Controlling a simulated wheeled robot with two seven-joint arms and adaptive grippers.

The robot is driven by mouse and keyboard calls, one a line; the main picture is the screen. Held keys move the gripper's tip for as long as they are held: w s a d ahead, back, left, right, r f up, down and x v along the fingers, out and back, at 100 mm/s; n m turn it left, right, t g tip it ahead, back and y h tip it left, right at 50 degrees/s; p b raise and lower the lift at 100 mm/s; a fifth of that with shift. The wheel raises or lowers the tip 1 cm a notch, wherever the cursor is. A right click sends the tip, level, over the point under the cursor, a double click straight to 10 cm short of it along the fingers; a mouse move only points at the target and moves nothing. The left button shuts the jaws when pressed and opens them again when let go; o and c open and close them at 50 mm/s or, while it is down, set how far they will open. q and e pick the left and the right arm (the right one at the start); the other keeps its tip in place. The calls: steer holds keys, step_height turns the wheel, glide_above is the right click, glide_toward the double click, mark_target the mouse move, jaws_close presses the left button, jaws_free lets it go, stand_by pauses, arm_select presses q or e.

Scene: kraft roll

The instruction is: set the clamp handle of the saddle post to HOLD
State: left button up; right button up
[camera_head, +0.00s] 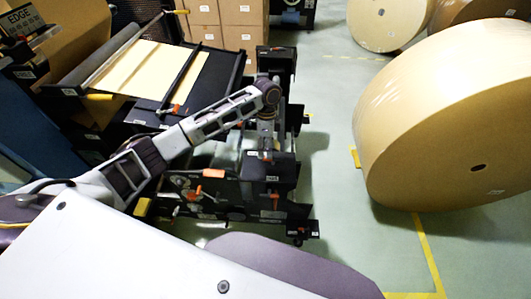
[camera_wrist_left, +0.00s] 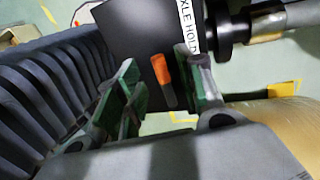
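The clamp handle, a short dark lever with an orange grip (camera_wrist_left: 161,70), shows in the left wrist view. It lies against the black face of the saddle post (camera_wrist_left: 135,30), beside a white label on which "HOLD" can be read. My left gripper (camera_wrist_left: 158,80) is open, with green-padded fingers on either side of the handle. The right finger is close to the lever; I cannot tell whether it touches. In the head view my left arm reaches over the dark post assembly (camera_head: 272,168), and the wrist points down there. The fingertips are too small to make out. My right gripper is not in view.
A large kraft roll (camera_head: 450,115) stands on the floor to the right. More rolls (camera_head: 385,20) and stacked cartons (camera_head: 238,38) are behind. A machine with a paper web (camera_head: 148,68) is at the left. Pale floor (camera_head: 335,165) lies clear between post and roll.

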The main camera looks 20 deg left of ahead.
arm_select(q)
step_height(320, 180, up, 9)
steer(key=w, duration=0.1)
steer(key=shift+w+a, duration=0.2)
steer(key=shift+w, duration=0.15)
steer(key=shift+f, duration=0.15)
stand_by(0.3)
